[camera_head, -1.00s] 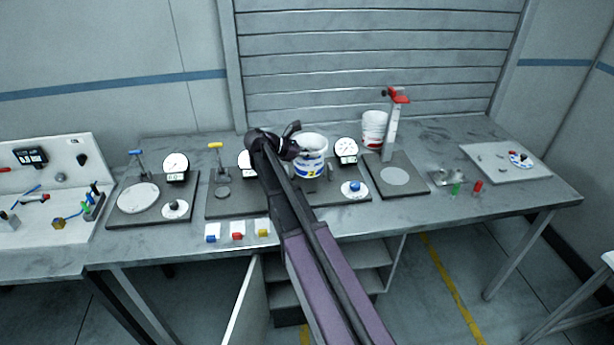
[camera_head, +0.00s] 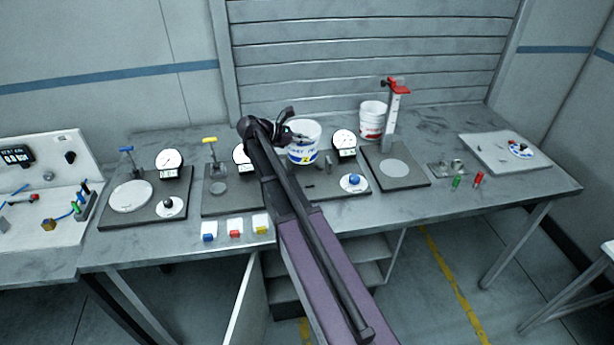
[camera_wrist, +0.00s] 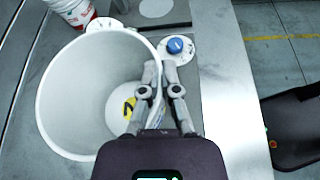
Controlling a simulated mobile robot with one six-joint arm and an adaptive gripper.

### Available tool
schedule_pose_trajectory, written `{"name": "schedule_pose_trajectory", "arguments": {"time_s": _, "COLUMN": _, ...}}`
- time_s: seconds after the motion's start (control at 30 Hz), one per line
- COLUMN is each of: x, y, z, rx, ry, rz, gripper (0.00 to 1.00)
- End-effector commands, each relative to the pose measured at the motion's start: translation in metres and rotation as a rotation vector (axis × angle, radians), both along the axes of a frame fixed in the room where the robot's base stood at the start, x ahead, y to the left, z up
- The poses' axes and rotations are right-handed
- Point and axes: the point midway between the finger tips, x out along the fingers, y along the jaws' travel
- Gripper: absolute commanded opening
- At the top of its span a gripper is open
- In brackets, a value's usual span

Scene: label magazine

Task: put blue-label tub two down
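The blue-label tub (camera_head: 303,146), white with a yellow patch marked 2, is at the middle of the bench in the head view. In the wrist view the open-topped tub (camera_wrist: 75,95) fills the left half. My gripper (camera_head: 287,118) is at its rim. In the wrist view my gripper (camera_wrist: 165,85) has one finger inside the wall and one outside, shut on the rim. The tub appears raised over the rear of the dark middle plate (camera_head: 330,186). Its base contact is unclear.
A red-label tub (camera_head: 372,118) stands behind the red-topped post (camera_head: 392,110). Dial gauges, including one (camera_head: 344,141) right of the held tub, and a blue knob (camera_head: 353,180) are close by. A white board (camera_head: 500,155) lies at right. Bare bench shows at back right.

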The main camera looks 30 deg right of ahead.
Motion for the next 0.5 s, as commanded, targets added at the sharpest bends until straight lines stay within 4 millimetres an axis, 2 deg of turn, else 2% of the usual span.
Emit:
{"name": "schedule_pose_trajectory", "arguments": {"time_s": 0.13, "x": -0.0001, "y": -0.0118, "z": 0.0001, "rx": 0.000, "ry": 0.000, "rz": -0.001, "gripper": 0.00}}
{"name": "schedule_pose_trajectory", "arguments": {"time_s": 0.5, "x": -0.0002, "y": -0.0126, "z": -0.0029, "rx": 0.000, "ry": 0.000, "rz": -0.001, "gripper": 0.00}}
